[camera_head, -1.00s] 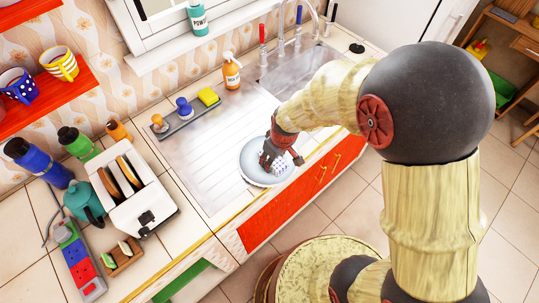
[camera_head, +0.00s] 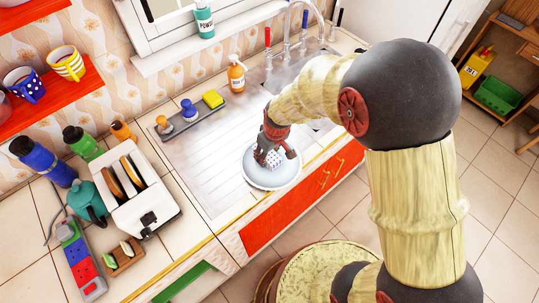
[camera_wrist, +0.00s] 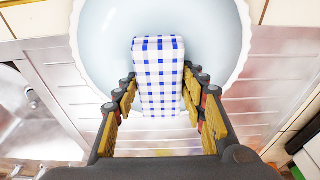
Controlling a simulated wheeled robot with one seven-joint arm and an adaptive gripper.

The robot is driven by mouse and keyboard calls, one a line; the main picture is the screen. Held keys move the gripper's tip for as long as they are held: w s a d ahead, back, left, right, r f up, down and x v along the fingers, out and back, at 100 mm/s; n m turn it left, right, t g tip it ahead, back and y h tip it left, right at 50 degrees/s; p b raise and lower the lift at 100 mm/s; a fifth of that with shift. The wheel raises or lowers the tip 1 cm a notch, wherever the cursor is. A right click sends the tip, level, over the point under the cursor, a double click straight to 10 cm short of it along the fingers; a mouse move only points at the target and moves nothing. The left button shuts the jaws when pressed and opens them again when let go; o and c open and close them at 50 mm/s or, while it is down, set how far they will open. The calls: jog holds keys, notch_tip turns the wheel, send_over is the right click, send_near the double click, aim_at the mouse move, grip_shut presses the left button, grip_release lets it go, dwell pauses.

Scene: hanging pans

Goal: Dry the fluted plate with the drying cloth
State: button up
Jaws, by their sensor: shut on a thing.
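The fluted plate (camera_head: 272,180) is pale blue-white and lies on the sink's drainboard near the counter's front edge. Its scalloped rim shows in the wrist view (camera_wrist: 93,62). The drying cloth (camera_wrist: 158,78) is a blue-and-white checked block; in the head view it (camera_head: 274,160) is over the plate. My gripper (camera_wrist: 160,95) is shut on the cloth, with fingers on both its sides. The cloth's far end overlaps the plate in the wrist view. I cannot tell whether it touches the plate. In the head view my gripper (camera_head: 268,152) partly hides the plate's back.
A metal drainboard (camera_head: 205,165) surrounds the plate. Behind are a tray with brushes (camera_head: 188,110), a yellow sponge (camera_head: 212,99), an orange bottle (camera_head: 236,74) and a faucet (camera_head: 301,40). A toaster (camera_head: 138,195) stands at left. The drainboard left of the plate is clear.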

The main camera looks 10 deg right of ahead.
aim_at(277, 163)
jog(key=shift+s+d, duration=0.7)
jog(key=shift+s, duration=0.3)
jog(key=shift+s+d, duration=0.65)
jog(key=shift+s, duration=0.35)
jog(key=shift+w+a+f, duration=0.1)
jog(key=shift+w+a, duration=0.6)
jog(key=shift+w, duration=0.35)
jog(key=shift+w+a, duration=0.7)
jog(key=shift+w, duration=0.3)
jog(key=shift+r+p, duration=1.95)
jog(key=shift+r, duration=1.1)
jog(key=shift+r, duration=0.1)
jog(key=shift+r+p, duration=1)
jog(key=shift+r, duration=0.45)
jog(key=shift+f, duration=0.15)
jog(key=shift+f+b, duration=2.9)
jog(key=shift+f, duration=0.7)
